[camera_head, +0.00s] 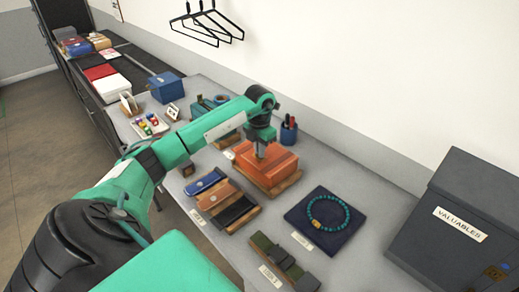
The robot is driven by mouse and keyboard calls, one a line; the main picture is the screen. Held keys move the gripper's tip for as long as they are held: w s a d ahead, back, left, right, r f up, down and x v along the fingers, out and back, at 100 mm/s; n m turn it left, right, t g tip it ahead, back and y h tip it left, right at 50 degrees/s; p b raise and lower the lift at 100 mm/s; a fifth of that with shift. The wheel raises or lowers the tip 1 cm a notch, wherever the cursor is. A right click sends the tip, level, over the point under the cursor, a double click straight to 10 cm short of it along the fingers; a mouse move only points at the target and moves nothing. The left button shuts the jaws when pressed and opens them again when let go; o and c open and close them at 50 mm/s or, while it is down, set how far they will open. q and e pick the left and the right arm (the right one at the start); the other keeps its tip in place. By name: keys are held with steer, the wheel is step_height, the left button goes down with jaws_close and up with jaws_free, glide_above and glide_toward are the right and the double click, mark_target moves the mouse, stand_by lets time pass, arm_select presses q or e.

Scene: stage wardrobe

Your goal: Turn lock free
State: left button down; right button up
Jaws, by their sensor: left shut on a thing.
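An orange case or bag (279,170) lies on a wooden board on the grey table, near the middle of the view. My left gripper (260,153) points down onto its upper left part. The gripper is shut on a small part there, which seems to be the turn lock. The fingers hide the lock, so I cannot tell how it is turned. My right gripper is not in view.
A row of blue, brown and black pouches (222,200) lies in front. A bead necklace on a dark pad (325,220), a belt (284,257) and a grey VALUABLES box (455,225) are to the right. A pen cup (288,131) stands close behind the gripper.

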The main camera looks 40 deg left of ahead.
arm_select(q)
steer(key=shift+n, duration=0.4)
steer(key=n+b, duration=0.1)
steer(key=n, duration=0.2)
steer(key=shift+n, duration=0.3)
steer(key=n+b, duration=0.1)
steer(key=n, duration=0.9)
steer(key=shift+n+b, duration=0.3)
steer(key=shift+n, duration=1.5)
steer(key=shift+a+r, duration=0.1)
steer(key=c, duration=1.5)
jaws_free()
steer(key=shift+c, duration=0.2)
